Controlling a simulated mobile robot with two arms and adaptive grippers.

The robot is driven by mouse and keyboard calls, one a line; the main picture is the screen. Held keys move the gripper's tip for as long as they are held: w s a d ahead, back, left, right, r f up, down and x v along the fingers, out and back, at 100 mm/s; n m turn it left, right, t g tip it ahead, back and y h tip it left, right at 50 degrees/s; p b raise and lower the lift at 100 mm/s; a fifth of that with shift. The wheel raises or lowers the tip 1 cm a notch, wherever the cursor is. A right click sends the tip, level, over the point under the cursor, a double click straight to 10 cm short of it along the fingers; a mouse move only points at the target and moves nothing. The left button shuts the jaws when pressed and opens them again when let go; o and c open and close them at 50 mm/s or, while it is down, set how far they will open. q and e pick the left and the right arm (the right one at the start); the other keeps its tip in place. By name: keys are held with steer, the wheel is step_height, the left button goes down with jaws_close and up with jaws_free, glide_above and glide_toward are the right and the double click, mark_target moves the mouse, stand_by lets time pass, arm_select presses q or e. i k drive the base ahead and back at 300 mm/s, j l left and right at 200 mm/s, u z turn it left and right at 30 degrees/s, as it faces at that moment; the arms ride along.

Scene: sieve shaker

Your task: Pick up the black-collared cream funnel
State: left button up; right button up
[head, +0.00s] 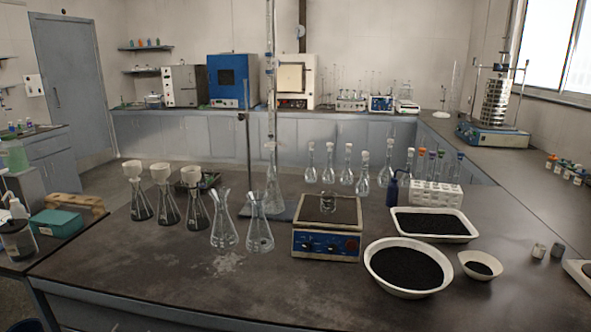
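Three cream funnels sit upright in the necks of conical flasks at the left of the near bench: a left one (132,169), a middle one (160,171) and a right one (191,174). The flasks under them (141,206) have dark contents at the bottom. The funnels look alike at this size, and I cannot tell which has a black collar. Neither of my grippers is in view.
Two clear flasks (223,236) stand right of the funnels, near a tall stand (249,150). A blue-fronted hotplate (326,240), a bowl (407,291) and a tray (434,239) of black grains are further right. The bench front left is clear.

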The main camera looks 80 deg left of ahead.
mark_target(191, 175)
steer(key=u, duration=3.5)
